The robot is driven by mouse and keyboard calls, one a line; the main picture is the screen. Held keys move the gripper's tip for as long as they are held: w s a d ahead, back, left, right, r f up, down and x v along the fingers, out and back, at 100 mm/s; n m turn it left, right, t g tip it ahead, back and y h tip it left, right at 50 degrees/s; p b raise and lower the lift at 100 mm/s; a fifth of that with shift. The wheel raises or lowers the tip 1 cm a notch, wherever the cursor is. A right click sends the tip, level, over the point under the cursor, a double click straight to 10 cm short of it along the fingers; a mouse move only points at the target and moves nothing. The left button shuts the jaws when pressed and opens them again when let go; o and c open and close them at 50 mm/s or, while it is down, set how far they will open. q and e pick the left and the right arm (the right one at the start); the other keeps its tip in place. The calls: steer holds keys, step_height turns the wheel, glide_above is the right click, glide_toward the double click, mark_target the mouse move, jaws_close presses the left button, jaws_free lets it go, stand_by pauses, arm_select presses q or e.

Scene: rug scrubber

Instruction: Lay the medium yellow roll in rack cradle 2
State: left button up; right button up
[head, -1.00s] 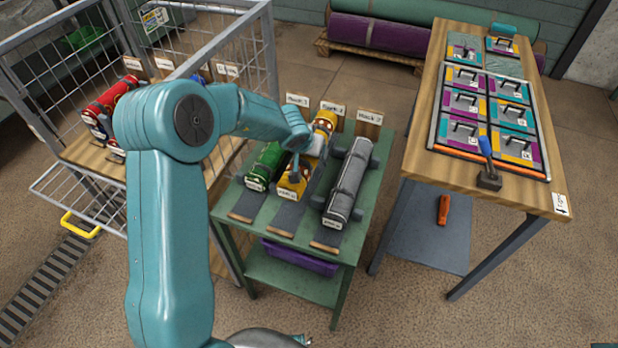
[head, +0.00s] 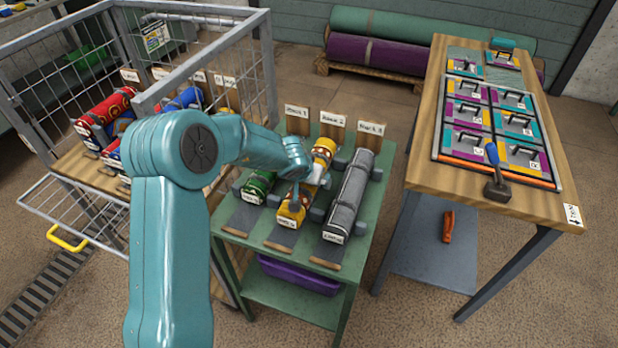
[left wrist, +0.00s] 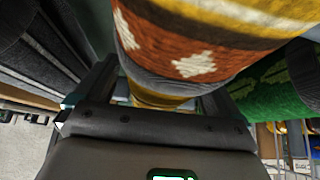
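The medium yellow roll (head: 291,210), patterned in yellow, brown and white, lies lengthwise at the Rack 2 cradle (head: 284,238), in line with its sign (head: 333,118). My left gripper (head: 299,190) is over the roll's middle. In the left wrist view, the roll (left wrist: 190,50) fills the space between my left gripper's fingers (left wrist: 155,95), one on each side, and the gripper appears shut on it. The arm and gripper hide part of the roll, and I cannot tell whether its underside touches the cradle. My right gripper is out of view.
A green roll (head: 259,186) lies in the Rack 1 cradle and a grey roll (head: 350,195) in Rack 3, both close beside. A wire cart (head: 268,60) with more rolls stands left. A wooden table (head: 420,172) with sample panels stands right.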

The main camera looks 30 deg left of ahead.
arm_select(q)
steer(key=shift+s+r, duration=0.1)
steer(key=shift+r, duration=0.2)
steer(key=p+v, duration=0.5)
steer(key=v, duration=0.5)
steer(key=shift+r, duration=0.3)
steer(key=shift+s+d+r+p, duration=0.15)
steer(key=shift+s+r+p, duration=0.3)
steer(key=shift+s+r, duration=0.1)
steer(key=shift+w+f, duration=0.1)
